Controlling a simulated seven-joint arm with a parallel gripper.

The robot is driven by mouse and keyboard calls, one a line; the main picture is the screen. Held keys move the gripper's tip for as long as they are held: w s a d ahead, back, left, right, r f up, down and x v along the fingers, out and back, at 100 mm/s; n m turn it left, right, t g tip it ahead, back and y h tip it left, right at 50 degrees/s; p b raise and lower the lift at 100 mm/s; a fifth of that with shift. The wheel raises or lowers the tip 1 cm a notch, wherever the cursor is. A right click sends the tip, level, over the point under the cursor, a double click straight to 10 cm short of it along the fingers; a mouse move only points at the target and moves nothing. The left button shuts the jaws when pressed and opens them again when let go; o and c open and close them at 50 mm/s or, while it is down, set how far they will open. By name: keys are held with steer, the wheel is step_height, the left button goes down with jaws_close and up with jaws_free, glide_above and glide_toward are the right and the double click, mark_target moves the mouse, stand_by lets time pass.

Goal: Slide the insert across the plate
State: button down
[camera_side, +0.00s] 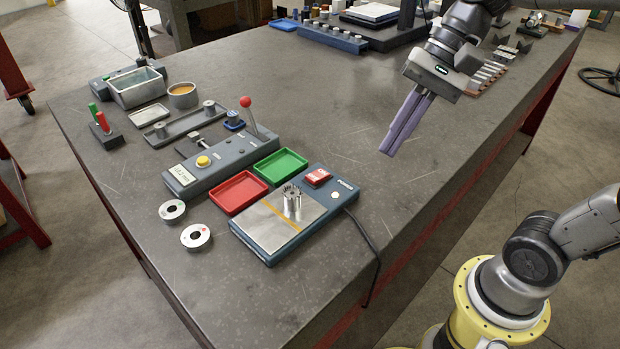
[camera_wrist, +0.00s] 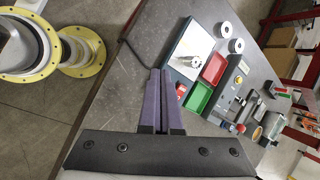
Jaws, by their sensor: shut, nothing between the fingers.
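The insert (camera_side: 291,203), a small ribbed metal cylinder, stands upright on the bright metal plate (camera_side: 262,232). The plate is set in a dark blue device and has an orange line (camera_side: 281,217) across it, in front of the insert. My gripper (camera_side: 386,152), with long purple fingers, is shut and empty above the table, to the right of and behind the device, apart from the insert. In the wrist view the gripper (camera_wrist: 159,72) points toward the table, and the insert (camera_wrist: 191,60) on the plate (camera_wrist: 186,45) shows just right of the fingertips.
A red button (camera_side: 317,177) sits on the device, with a black cable running off its right side. Red (camera_side: 236,192) and green (camera_side: 281,166) trays and a grey box with a red-knobbed lever (camera_side: 246,104) stand left of it. Two metal rings (camera_side: 196,236) lie further left.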

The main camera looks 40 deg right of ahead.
steer(key=w+f+m+g+y, duration=0.25)
steer(key=w+m, duration=0.25)
steer(key=w, duration=0.5)
steer(key=m+y, duration=0.1)
glide_toward(310, 194)
steer(key=shift+t, duration=0.25)
steer(key=a+f, duration=0.1)
steer(key=a, duration=0.1)
steer(key=a+f, duration=0.1)
steer(key=a, duration=0.1)
steer(key=a+f, duration=0.1)
steer(key=a, duration=0.2)
steer(key=shift+s+f, duration=0.2)
steer(key=shift+f, duration=0.1)
steer(key=a, duration=0.6)
steer(key=shift+a, duration=0.2)
steer(key=shift+d+r, duration=0.1)
